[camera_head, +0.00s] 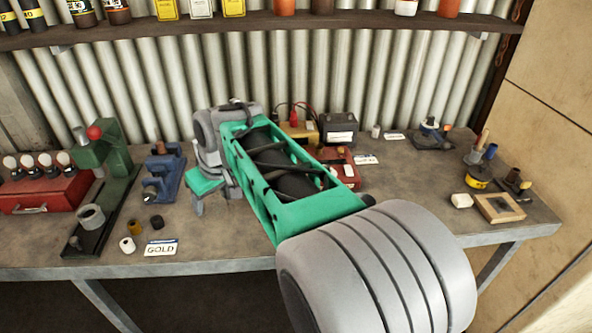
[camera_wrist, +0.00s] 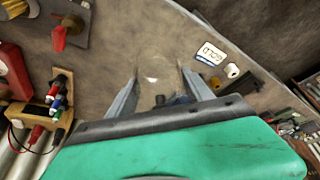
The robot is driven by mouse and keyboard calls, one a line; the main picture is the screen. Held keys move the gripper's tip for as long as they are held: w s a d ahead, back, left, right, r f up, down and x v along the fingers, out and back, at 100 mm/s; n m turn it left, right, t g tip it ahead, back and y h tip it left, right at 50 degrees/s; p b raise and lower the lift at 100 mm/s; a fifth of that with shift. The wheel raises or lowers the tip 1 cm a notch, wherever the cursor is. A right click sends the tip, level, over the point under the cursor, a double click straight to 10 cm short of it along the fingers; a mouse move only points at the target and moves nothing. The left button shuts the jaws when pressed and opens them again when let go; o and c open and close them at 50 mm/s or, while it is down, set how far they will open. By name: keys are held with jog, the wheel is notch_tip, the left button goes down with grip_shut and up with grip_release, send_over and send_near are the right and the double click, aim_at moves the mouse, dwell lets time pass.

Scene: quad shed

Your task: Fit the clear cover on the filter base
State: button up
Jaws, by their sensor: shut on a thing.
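My gripper (camera_wrist: 158,88) is shut on the clear cover (camera_wrist: 153,68), a see-through shape that shows faintly between the two grey fingers in the wrist view. In the head view my gripper's green and grey hand is over the middle of the bench, and I cannot make out the cover there. I cannot identify the filter base for certain. A blue fixture (camera_head: 165,178) stands left of my gripper in the head view. A small blue and dark assembly (camera_head: 434,135) stands at the back right.
A green press (camera_head: 105,165) and a red box (camera_head: 42,190) stand at the left. A GOLD card (camera_head: 161,248) lies near the front edge beside small cups. A battery (camera_head: 338,128) is at the back. A wooden framed block (camera_head: 500,208) lies at the right.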

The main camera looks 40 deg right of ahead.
jog(key=s+d+n, duration=0.1)
jog(key=s+d, duration=0.2)
jog(key=d, duration=0.4)
jog(key=s+d+n+y, duration=0.1)
jog(key=s+d+n, duration=0.1)
jog(key=d, duration=0.5)
jog(key=s+d+n+b, duration=0.1)
jog(key=s+d+n, duration=0.1)
jog(key=d, duration=0.5)
jog(key=shift+s+r+g+y, duration=0.2)
jog(key=shift+s, duration=0.25)
jog(key=shift+s+r+g+y, duration=0.2)
jog(key=shift+s, duration=0.25)
jog(key=shift+f+b, duration=1.85)
jog(key=shift+b, duration=0.05)
jog(key=shift+s+f, duration=0.1)
jog(key=shift+f, duration=0.15)
jog(key=shift+f+b, duration=1.05)
jog(key=shift+f, duration=0.05)
jog(key=shift+f+b, duration=1.45)
jog(key=shift+f, duration=0.25)
jog(key=o, duration=1.8)
